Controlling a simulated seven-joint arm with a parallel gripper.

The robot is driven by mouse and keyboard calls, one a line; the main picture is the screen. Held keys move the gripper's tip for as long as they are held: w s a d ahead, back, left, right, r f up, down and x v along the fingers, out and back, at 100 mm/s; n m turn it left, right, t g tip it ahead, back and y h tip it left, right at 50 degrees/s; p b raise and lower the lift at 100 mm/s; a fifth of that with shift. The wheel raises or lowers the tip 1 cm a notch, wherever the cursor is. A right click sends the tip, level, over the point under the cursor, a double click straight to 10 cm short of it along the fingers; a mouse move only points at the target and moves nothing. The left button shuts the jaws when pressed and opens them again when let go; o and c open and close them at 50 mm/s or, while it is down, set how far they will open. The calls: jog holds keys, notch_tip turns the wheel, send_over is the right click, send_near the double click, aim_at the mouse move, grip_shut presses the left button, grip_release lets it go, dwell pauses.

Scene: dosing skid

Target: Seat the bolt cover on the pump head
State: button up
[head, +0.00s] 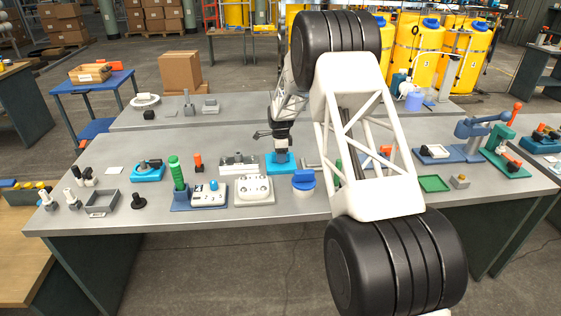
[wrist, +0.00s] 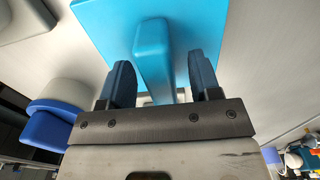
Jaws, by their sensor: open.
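A bright blue piece (head: 270,166), a flat plate with a raised bar, lies on the grey bench and may be the bolt cover. My gripper (head: 281,150) is right above it, pointing down. In the wrist view the plate (wrist: 100,25) shows with its bar between the two dark blue fingers of my gripper (wrist: 162,78). The fingers are open, with a gap on each side of the bar. A pale block with round bosses (head: 254,190) stands to the front left; I cannot tell whether it is the pump head.
A blue-and-white round part (head: 303,181) stands close at the front right, also at left in the wrist view (wrist: 50,112). A grey fixture (head: 238,164) is just left. A green upright handle (head: 176,172) stands further left. My arm hides the bench right of the gripper.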

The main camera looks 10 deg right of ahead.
dwell(0.4)
jog(key=c, duration=1.1)
jog(key=shift+o, duration=0.2)
jog(key=shift+r, duration=5)
jog(key=shift+s+a+r, duration=0.15)
jog(key=shift+s+a, duration=0.35)
jog(key=s+a+r, duration=0.2)
jog(key=s+a, duration=0.9)
jog(key=s, duration=0.5)
